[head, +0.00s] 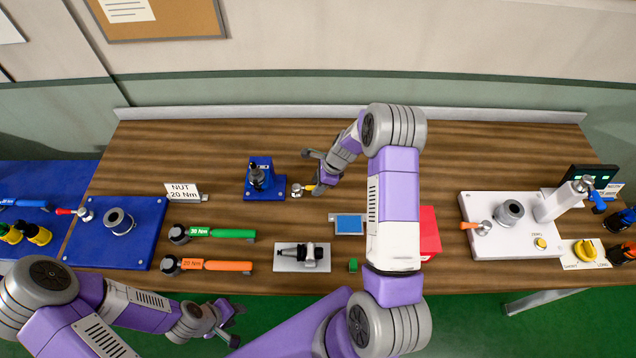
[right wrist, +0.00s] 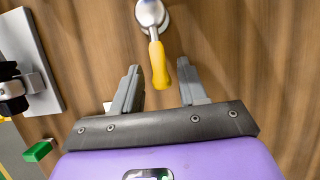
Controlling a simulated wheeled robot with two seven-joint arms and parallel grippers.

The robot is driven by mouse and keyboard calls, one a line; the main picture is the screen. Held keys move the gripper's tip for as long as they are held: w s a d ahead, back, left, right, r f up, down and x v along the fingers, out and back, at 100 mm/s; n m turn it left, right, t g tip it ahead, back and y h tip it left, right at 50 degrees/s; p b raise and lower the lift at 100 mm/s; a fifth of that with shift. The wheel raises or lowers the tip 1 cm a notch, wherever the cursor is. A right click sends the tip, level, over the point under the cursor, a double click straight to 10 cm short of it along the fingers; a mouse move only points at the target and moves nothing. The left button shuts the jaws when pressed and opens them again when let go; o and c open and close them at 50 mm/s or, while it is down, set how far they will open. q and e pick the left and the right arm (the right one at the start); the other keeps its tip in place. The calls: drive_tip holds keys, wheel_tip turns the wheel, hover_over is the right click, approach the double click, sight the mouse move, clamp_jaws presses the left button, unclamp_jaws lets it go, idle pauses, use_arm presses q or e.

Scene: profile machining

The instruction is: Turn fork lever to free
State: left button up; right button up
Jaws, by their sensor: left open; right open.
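A lever with a yellow handle (head: 309,187) and a silver pivot (head: 297,190) stands on the wooden table, just right of a blue fixture (head: 265,187). I take it to be the fork lever; no label for it is readable. In the right wrist view, its yellow handle (right wrist: 158,65) points toward my palm, its end between the two fingers. My right gripper (head: 314,172) is open at the lever; it also shows in the right wrist view (right wrist: 159,68), with gaps beside the handle. My left gripper (head: 226,324) is open and empty, off the table's front edge.
Green (head: 222,233) and orange (head: 229,266) torque wrenches lie to the left. A tool holder on a grey plate (head: 287,265), a blue-screened device (head: 349,225) and a red box (head: 429,232) lie nearer the front. A white fixture plate (head: 478,246) stands at right.

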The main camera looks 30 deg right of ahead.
clamp_jaws()
idle(0.3)
